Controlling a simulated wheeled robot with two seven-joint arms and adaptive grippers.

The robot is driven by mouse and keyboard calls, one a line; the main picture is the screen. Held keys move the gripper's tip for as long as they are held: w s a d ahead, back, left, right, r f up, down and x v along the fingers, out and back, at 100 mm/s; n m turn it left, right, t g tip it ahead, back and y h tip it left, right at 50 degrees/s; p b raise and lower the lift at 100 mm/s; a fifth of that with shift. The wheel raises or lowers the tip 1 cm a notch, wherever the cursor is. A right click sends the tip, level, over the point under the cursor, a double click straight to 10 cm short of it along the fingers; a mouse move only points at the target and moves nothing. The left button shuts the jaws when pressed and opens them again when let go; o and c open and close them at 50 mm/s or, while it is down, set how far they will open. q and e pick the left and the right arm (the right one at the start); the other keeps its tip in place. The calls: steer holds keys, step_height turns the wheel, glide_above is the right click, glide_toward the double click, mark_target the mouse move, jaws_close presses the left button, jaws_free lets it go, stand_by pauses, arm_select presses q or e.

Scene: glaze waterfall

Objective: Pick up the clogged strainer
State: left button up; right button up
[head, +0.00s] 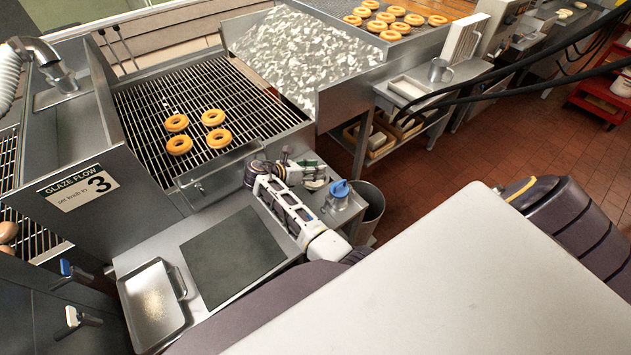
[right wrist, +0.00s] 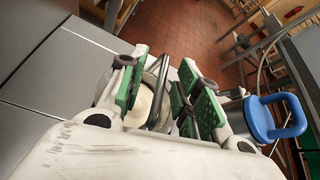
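In the right wrist view a round, metal-rimmed piece with a cream inside (right wrist: 141,106), which looks like the clogged strainer, lies partly hidden behind the fingers. A grey metal bar like a handle (right wrist: 160,92) runs between the fingers. My right gripper (right wrist: 163,62) has its green-padded fingers apart on either side of this bar, with gaps visible. In the head view my right gripper (head: 312,173) is low over the counter's back right corner; I cannot make out the strainer there. My left gripper is not in view.
A blue-handled thing (head: 339,189) stands just right of the gripper, on a steel holder; it also shows in the right wrist view (right wrist: 274,118). A bin (head: 371,212) stands beyond. A dark mat (head: 231,256) and metal tray (head: 153,303) lie left. Several doughnuts (head: 213,117) sit on the rack.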

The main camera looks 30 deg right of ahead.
jaws_close()
stand_by(0.4)
steer(key=shift+r, duration=0.15)
steer(key=shift+r+p, duration=0.35)
steer(key=shift+r, duration=4.55)
